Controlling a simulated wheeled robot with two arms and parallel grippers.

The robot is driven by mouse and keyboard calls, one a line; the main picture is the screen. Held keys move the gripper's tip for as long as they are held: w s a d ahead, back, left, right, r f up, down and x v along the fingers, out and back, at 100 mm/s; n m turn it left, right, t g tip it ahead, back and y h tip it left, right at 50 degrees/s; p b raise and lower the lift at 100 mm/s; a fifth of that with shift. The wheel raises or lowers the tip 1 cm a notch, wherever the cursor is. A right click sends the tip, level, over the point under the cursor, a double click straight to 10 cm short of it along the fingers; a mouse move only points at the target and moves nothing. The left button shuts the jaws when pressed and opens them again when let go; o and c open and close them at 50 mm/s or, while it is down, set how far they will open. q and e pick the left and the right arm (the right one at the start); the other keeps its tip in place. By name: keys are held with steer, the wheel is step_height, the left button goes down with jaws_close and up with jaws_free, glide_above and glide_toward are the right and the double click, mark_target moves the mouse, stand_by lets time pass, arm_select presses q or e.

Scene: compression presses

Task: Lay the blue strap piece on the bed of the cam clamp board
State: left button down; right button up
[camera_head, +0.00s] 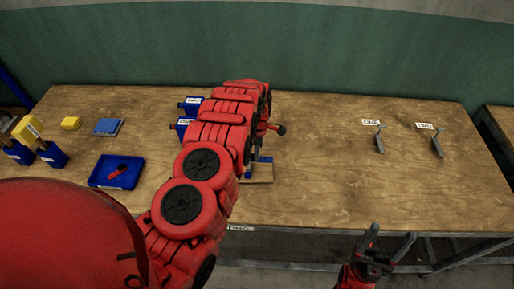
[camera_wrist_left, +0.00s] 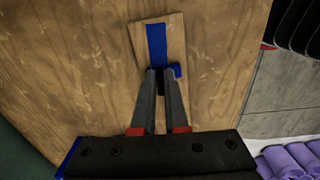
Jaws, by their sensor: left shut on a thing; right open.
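The blue strap piece (camera_wrist_left: 157,42) shows in the left wrist view as a flat blue strip over a tan wooden board (camera_wrist_left: 177,30), the cam clamp board. My left gripper (camera_wrist_left: 160,72) is shut at the strap's near end. I cannot tell whether the strap touches the bed. A small blue block (camera_wrist_left: 177,70) is beside the right fingertip. In the head view the board (camera_head: 262,175) shows partly past my left arm, which hides the left fingertips. My right gripper (camera_head: 369,247) is open and empty, in front of the table's front edge.
A blue tray (camera_head: 94,180) with a red and dark item (camera_head: 119,171) lies at the left. Two grey pieces (camera_head: 379,143) (camera_head: 437,147) stand by labels at the right. The table between is clear.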

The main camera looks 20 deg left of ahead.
arm_select(q)
steer(key=shift+w+d, duration=0.1)
steer(key=shift+d, duration=0.05)
steer(key=shift+f, duration=0.15)
steer(key=shift+f+b, duration=2.6)
steer(key=shift+f, duration=1.1)
steer(key=c, duration=0.9)
jaws_free()
steer(key=shift+o, duration=0.2)
steer(key=shift+r, duration=0.1)
